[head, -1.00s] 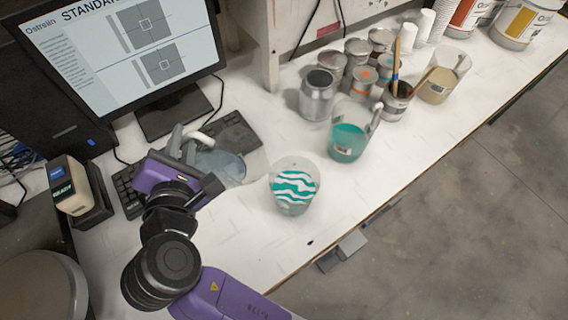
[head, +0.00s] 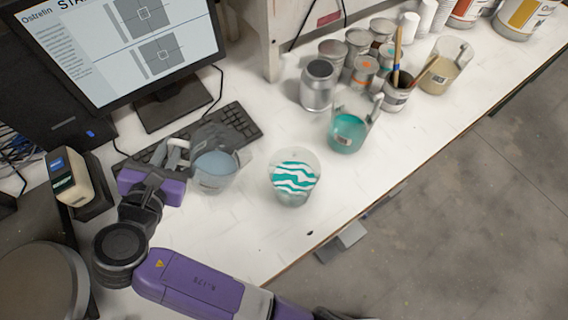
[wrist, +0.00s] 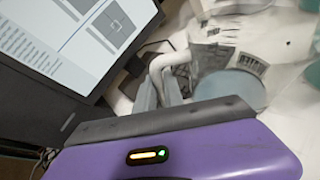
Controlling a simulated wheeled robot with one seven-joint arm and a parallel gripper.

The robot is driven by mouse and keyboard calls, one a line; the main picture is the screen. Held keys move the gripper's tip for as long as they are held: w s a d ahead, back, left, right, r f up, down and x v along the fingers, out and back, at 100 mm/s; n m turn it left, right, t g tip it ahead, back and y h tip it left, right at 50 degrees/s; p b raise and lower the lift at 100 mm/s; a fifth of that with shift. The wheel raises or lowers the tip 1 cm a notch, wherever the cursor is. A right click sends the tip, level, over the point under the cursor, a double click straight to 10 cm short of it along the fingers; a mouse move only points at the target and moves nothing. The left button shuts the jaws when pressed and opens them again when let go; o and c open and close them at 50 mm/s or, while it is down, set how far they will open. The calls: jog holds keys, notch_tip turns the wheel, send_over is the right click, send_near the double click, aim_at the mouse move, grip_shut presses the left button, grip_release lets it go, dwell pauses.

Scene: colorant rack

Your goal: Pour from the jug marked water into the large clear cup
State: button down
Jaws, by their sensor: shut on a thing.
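A clear jug (head: 216,172) holds pale blue liquid and sits left of the patterned cup. It also shows in the wrist view (wrist: 232,84), with a black-printed label too blurred to read. My gripper (head: 176,158) is shut on the jug's white handle (wrist: 168,66), from the left. The jug looks near upright; I cannot tell whether its base touches the bench. A large clear cup (head: 294,180) with teal and white waves stands just right of the jug, apart from it. Its inside is hard to make out.
A clear jug of teal liquid (head: 347,133) stands behind right, near several metal cans (head: 318,86) and a jug of beige liquid (head: 438,75). A keyboard (head: 238,122) and monitor (head: 120,45) are behind the held jug. The white bench (head: 235,235) is clear in front.

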jog(key=shift+w+a+f+n+h, duration=0.15)
jog(key=shift+a+f+n+h, duration=0.5)
jog(key=shift+a+n, duration=0.2)
jog(key=shift+n+h, duration=0.25)
jog(key=shift+n, duration=0.3)
jog(key=shift+a+r, duration=0.15)
jog(key=shift+r, duration=0.9)
jog(key=shift+a+r, duration=0.15)
jog(key=shift+r, duration=0.85)
